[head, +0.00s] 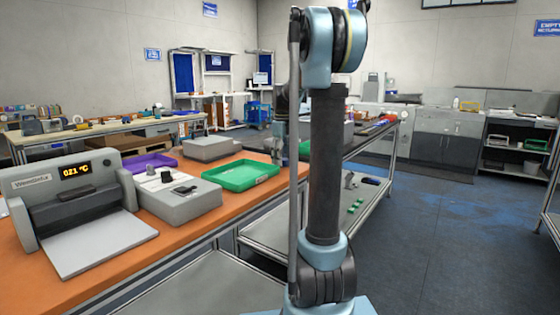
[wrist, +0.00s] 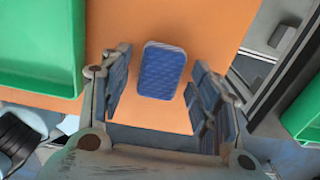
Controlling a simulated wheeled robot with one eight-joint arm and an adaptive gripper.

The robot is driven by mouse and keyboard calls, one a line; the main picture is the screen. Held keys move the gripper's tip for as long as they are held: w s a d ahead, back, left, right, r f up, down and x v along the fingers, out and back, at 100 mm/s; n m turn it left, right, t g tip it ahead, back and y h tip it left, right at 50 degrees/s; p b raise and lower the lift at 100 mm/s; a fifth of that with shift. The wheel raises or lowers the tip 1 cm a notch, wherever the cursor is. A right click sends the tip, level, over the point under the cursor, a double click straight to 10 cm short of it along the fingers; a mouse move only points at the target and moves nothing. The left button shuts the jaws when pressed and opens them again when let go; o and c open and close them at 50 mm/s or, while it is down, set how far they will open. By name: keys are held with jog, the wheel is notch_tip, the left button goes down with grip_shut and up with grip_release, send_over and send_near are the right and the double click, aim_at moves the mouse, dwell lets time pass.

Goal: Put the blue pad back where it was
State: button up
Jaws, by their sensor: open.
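The blue pad (wrist: 162,70) is a small rounded rectangle with a textured face in the wrist view. It appears to lie on the orange tabletop (wrist: 215,28). My gripper (wrist: 160,88) is open, with one blue-lined finger on each side of the pad and a visible gap on both sides. The fingers do not appear to touch it. How high they are above the table is hard to tell. In the head view I cannot make out the pad, and my arm blocks part of the table there.
A green tray (head: 240,175) sits on the orange bench; a green tray wall (wrist: 40,45) fills the wrist view's left. Grey boxes (head: 180,202), a purple tray (head: 148,162) and a display machine (head: 75,195) stand further left. The table edge lies close right of the pad.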

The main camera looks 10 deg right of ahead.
notch_tip(320, 180, up, 12)
jog(key=s+f+n+t, duration=0.1)
jog(key=s+f+n, duration=0.5)
jog(key=s, duration=0.4)
jog(key=s+f+n, duration=0.5)
jog(key=s+n, duration=0.3)
jog(key=s, duration=0.3)
jog(key=s+f+n+t, duration=0.1)
jog(key=s+f+n, duration=1.2)
jog(key=s+f, duration=0.3)
notch_tip(320, 180, down, 3)
jog(key=shift+a+r, duration=0.15)
jog(key=shift+a, duration=0.3)
